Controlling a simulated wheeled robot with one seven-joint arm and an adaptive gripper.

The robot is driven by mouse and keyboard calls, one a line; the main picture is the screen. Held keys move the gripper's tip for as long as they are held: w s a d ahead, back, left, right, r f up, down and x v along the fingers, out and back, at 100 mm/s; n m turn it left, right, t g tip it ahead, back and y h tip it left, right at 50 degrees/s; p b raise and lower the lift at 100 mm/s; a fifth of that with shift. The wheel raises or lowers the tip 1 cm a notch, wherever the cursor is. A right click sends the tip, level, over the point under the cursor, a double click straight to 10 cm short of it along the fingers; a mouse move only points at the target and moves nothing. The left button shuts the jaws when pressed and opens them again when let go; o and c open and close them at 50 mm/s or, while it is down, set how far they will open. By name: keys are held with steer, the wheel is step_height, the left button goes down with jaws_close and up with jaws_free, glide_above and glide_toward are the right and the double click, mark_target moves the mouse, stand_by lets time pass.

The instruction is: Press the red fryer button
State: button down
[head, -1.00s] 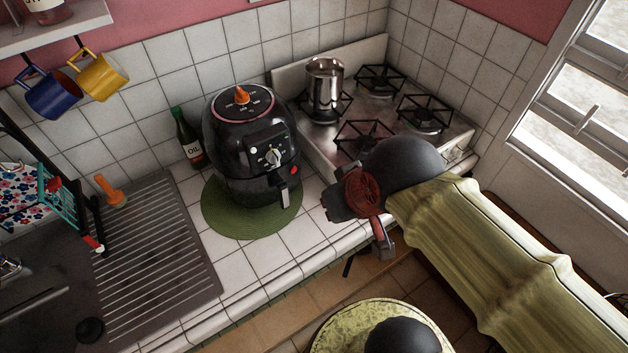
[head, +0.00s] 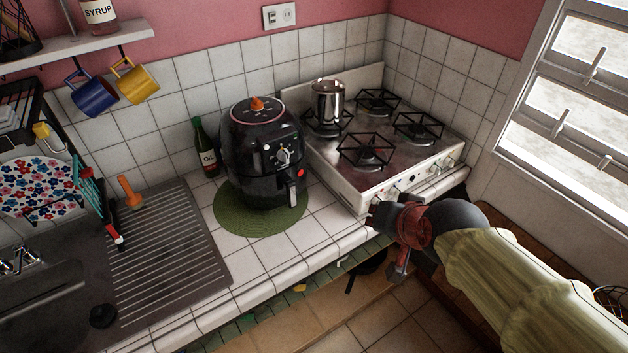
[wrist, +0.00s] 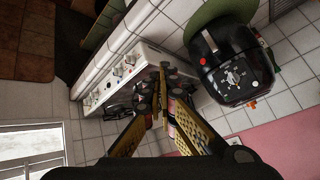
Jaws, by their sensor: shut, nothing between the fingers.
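The black air fryer (head: 262,155) stands upright on a round green mat (head: 235,221) on the white tiled counter. Its red button (head: 301,173) is a small round spot at the right of its front, beside the drawer handle. My gripper (head: 376,214) is in front of the stove's front corner, to the right of the fryer and apart from it. In the wrist view, my gripper (wrist: 165,72) has its fingers together and empty. The fryer (wrist: 226,82) is to the right of the fingertips there, with its dial side showing.
A white stove (head: 375,187) with a steel pot (head: 327,105) is right of the fryer. An oil bottle (head: 206,150) stands behind left. The sink drainboard (head: 165,260) is left. The counter in front of the fryer is clear.

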mark_target(300, 173)
steer(key=w+a+f+m+t+h+b, duration=0.1)
steer(key=w+a+f+m+t+b, duration=0.2)
steer(key=w+f, duration=0.4)
steer(key=w+a+f+m+t+h+b, duration=0.1)
steer(key=w+a+f+m+t+b, duration=0.2)
steer(key=w, duration=0.9)
step_height(300, 173, down, 4)
steer(key=a+m, duration=0.2)
steer(key=m, duration=0.1)
steer(key=shift+w+f+m+t, duration=0.2)
steer(key=shift+m+t, duration=0.1)
steer(key=shift+t, duration=0.1)
steer(key=w+a+p, duration=0.1)
steer(key=w+a, duration=0.5)
steer(key=shift+w, duration=0.2)
steer(key=shift+w+a, duration=0.3)
